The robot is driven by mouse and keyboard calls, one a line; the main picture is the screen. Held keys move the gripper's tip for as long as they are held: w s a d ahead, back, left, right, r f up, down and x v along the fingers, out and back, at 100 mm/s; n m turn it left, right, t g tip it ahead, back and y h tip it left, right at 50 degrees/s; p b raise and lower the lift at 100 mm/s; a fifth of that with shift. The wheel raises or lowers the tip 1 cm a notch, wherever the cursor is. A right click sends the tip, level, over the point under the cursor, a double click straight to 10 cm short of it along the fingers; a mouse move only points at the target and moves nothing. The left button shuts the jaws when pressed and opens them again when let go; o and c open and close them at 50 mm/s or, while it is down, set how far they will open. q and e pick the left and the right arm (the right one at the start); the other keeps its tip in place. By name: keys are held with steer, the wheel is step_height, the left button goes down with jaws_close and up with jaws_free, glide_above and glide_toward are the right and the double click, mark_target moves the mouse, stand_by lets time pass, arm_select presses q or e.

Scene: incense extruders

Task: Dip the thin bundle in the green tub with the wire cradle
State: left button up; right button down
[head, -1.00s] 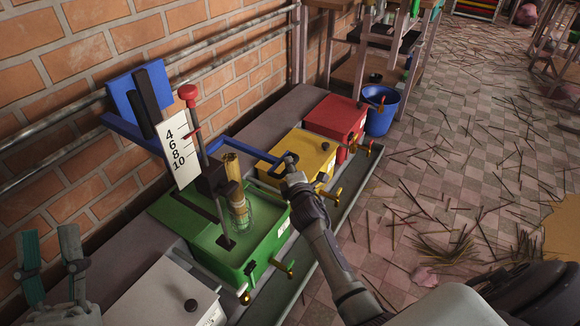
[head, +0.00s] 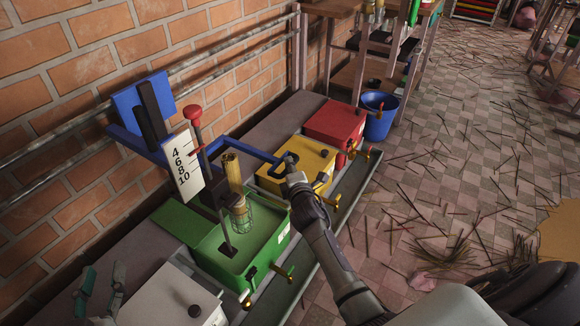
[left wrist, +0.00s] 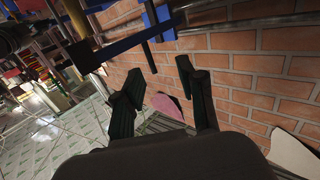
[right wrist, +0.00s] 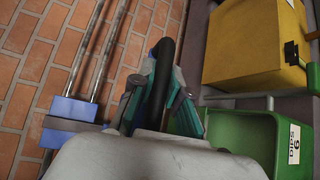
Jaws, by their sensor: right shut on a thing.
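The green tub (head: 275,250) sits open in the row by the wall; it also shows in the right wrist view (right wrist: 225,125). The wire cradle (head: 241,218) is over the tub's opening with the tan thin bundle (head: 233,178) upright in it. I cannot tell whether the cradle's bottom touches the green contents. A blue lever (head: 232,147) reaches right from the dipping stand. My right gripper (head: 290,168) is shut on the black grip (right wrist: 162,75) at the lever's end. My left gripper (head: 98,286) is open and empty at lower left; its spread fingers show in the left wrist view (left wrist: 160,95).
A yellow tub (head: 308,160), a red tub (head: 338,118) and a blue bucket (head: 379,122) stand beyond the green tub. A white tub (head: 165,300) is nearer. A numbered scale (head: 183,168) and red knob (head: 193,114) rise behind. The brick wall is close at left.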

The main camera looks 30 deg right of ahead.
steer(key=shift+r+p, duration=0.7)
steer(key=shift+r, duration=0.25)
steer(key=shift+r+p, duration=0.6)
steer(key=shift+r, duration=0.05)
arm_select(q)
steer(key=s+a+f+g+y, duration=0.2)
steer(key=s+f+g, duration=0.4)
steer(key=f, duration=0.4)
steer(key=shift+a+f+g, duration=0.15)
steer(key=shift+a+g, duration=0.45)
steer(key=shift+g, duration=0.2)
arm_select(e)
steer(key=c, duration=1.1)
jaws_free()
steer(key=shift+c, duration=0.2)
